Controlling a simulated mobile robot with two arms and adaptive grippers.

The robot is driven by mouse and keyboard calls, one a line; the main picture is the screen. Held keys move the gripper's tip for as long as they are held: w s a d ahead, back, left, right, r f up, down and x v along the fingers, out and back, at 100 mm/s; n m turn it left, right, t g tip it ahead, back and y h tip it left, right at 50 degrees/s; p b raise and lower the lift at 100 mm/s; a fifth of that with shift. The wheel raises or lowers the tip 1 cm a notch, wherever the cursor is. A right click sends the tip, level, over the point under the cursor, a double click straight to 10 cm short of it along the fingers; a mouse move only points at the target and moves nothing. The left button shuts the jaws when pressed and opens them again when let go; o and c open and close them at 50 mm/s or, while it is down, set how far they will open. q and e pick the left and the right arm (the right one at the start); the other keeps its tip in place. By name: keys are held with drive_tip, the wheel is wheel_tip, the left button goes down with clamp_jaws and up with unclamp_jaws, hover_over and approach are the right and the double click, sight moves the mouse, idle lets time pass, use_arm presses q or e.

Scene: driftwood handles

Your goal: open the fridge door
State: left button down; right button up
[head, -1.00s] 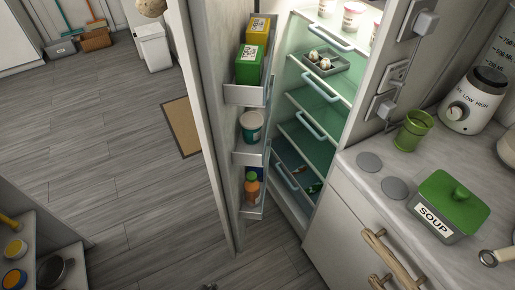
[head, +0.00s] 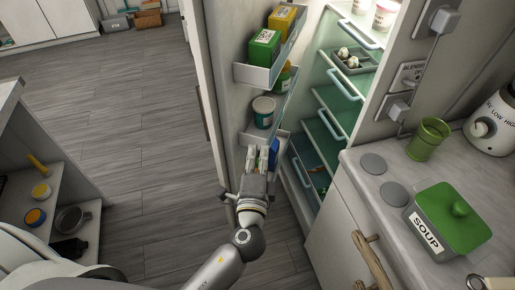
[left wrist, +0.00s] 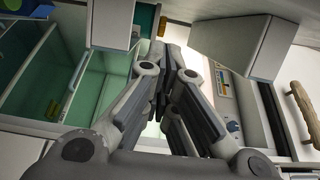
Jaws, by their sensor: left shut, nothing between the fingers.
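The fridge door (head: 226,95) stands open in the head view, with its inner side and loaded door shelves (head: 258,76) showing. The lit fridge inside (head: 322,128) shows to the right of the door. My left gripper (head: 259,154) is in front of the lower door shelf, on the inner side of the door. Its fingers are shut and empty; I cannot tell whether they touch the door or shelf. In the left wrist view the shut fingers (left wrist: 167,60) point inward, with fridge drawers (left wrist: 88,85) to their left. My right gripper is not in view.
The counter (head: 373,215) at right holds a green-lidded soup box (head: 447,222), a green cup (head: 428,138) and a blender (head: 494,125). A driftwood handle (head: 366,262) sticks out below. An open shelf unit (head: 85,190) stands at left. The floor (head: 130,130) between is clear.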

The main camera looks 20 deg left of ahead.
use_arm(q)
drive_tip(key=w+a+p, duration=0.3)
drive_tip(key=w+a, duration=0.2)
drive_tip(key=w, duration=0.3)
drive_tip(key=shift+a, duration=0.25)
drive_tip(key=shift+a, duration=0.1)
